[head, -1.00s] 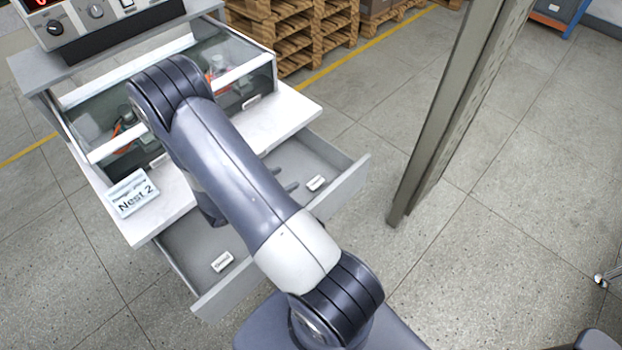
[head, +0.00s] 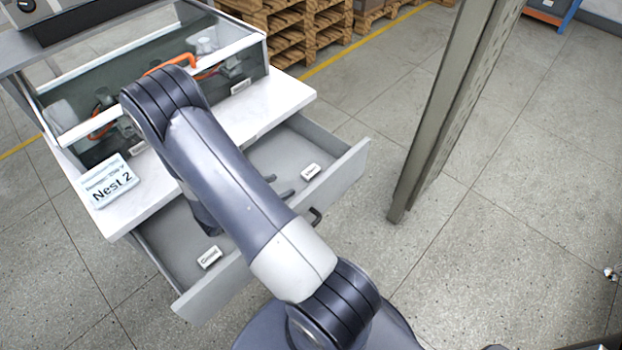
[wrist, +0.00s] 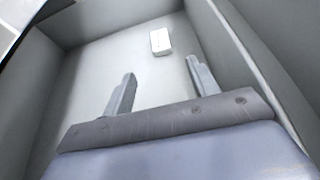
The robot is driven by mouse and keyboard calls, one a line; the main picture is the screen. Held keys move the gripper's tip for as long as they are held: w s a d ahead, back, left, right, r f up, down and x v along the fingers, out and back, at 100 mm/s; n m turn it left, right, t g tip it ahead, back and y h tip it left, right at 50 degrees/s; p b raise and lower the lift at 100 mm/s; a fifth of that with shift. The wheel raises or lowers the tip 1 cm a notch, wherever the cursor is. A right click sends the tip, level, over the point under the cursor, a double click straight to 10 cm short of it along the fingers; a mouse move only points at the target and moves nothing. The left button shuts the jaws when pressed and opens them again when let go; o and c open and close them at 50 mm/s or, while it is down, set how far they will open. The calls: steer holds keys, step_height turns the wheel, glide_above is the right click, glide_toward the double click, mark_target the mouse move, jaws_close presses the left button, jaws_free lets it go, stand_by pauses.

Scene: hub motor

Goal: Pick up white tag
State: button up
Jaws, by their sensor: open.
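Two small white tags with dark lettering lie flat in the open grey drawer (head: 165,232). One white tag (head: 310,172) is at the right end, the other tag (head: 209,257) at the left end. My gripper (head: 280,186) is inside or just over the drawer, its fingers partly hidden by my arm and pointing toward the right tag. In the wrist view my gripper (wrist: 161,72) is open and empty. One white tag (wrist: 161,41) lies on the drawer floor beyond the fingertips, roughly between them and not touching them.
The drawer's front wall (head: 345,175) and side walls are close around my gripper. A white worktop (head: 270,108) with a "Nest 2" sign (head: 110,182) and glass-fronted case overhangs the drawer. A metal post (head: 430,120) stands to the right. Pallets (head: 300,35) are behind.

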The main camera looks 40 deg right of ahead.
mark_target(308, 173)
steer(key=shift+d+f, duration=0.15)
steer(key=shift+f, duration=0.3)
steer(key=x, duration=1)
steer(key=shift+d, duration=0.25)
steer(key=shift+c, duration=0.3)
steer(key=c, duration=1)
steer(key=shift+r, duration=0.1)
